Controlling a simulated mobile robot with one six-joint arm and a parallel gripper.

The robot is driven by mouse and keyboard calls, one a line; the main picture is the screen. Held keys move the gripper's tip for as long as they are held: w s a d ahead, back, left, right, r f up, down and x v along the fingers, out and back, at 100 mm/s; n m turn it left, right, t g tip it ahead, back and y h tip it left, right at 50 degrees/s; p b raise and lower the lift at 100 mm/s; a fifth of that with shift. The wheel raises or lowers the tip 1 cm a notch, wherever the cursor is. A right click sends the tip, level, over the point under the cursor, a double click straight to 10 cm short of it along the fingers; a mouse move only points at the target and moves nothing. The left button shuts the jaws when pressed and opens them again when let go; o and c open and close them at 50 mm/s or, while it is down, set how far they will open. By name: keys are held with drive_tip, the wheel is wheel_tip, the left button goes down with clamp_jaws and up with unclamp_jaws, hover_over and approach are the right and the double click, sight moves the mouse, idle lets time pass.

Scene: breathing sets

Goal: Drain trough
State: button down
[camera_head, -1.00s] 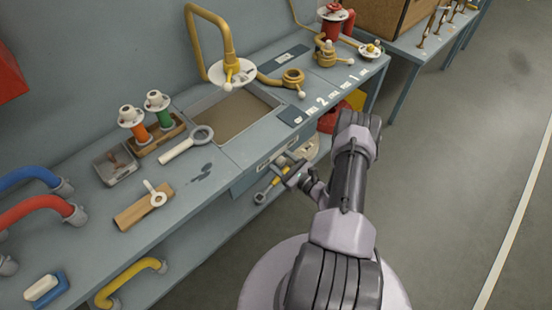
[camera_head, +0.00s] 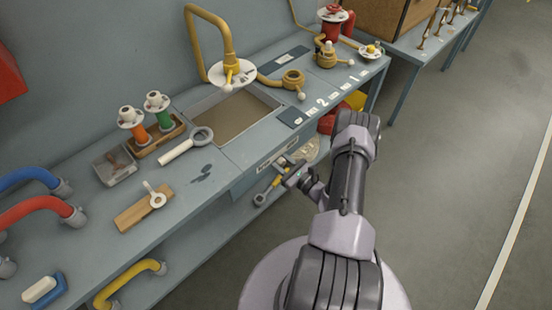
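The trough (camera_head: 262,97) is a rectangular basin sunk in the grey bench top, with murky brown content. Below its front edge is a small valve-like part with a yellow section (camera_head: 274,183) and a dark round end (camera_head: 260,199). My gripper (camera_head: 284,169) is at the bench front under the trough, close beside the yellow part. Its fingers are small and partly merged with that part, so I cannot tell whether they touch it or are open.
A yellow tap (camera_head: 226,42) with a white disc stands behind the trough. A label strip (camera_head: 278,154) marks the bench front. The floor to the right is clear.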

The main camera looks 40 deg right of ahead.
drive_tip(key=shift+f+m+b, duration=0.1)
drive_tip(key=shift+m+b, duration=1)
drive_tip(key=shift+m, duration=2.4)
drive_tip(key=c, duration=1)
unclamp_jaws()
drive_tip(key=s+p, duration=0.1)
drive_tip(key=s, duration=0.4)
drive_tip(key=s+d+p, duration=0.1)
drive_tip(key=s, duration=0.5)
drive_tip(key=s+p, duration=0.1)
drive_tip(key=s, duration=0.5)
drive_tip(key=shift+s+d, duration=0.2)
drive_tip(key=shift+s, duration=0.05)
